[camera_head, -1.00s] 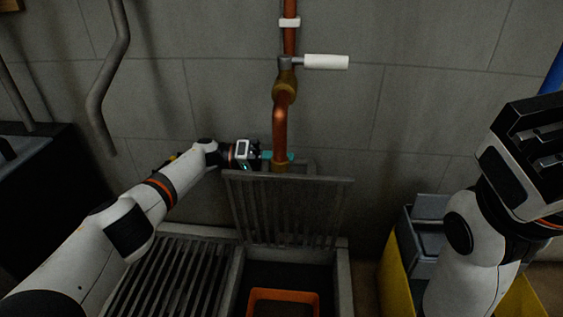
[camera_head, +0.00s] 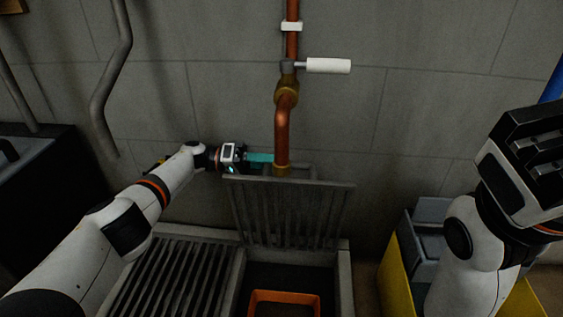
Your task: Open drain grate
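The hinged drain grate (camera_head: 290,212) is a dark grey slatted panel. It stands raised, nearly upright, behind an open drain bay (camera_head: 290,277). An orange-rimmed tray (camera_head: 284,297) sits down in that bay. My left gripper (camera_head: 260,158) is by the grate's top left edge, close to the foot of the copper pipe. Its teal fingers show just above the grate's top bar, and I cannot tell whether they are apart or closed. My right gripper (camera_head: 545,140) is raised at the right edge, far from the grate; its finger gap is unclear.
A second slatted grate (camera_head: 170,278) lies flat to the left. A copper pipe (camera_head: 282,135) with a white-handled valve (camera_head: 328,66) runs down the wall behind the raised grate. A yellow bin (camera_head: 397,275) and grey containers (camera_head: 427,235) stand at right. A dark cabinet (camera_head: 45,200) is at left.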

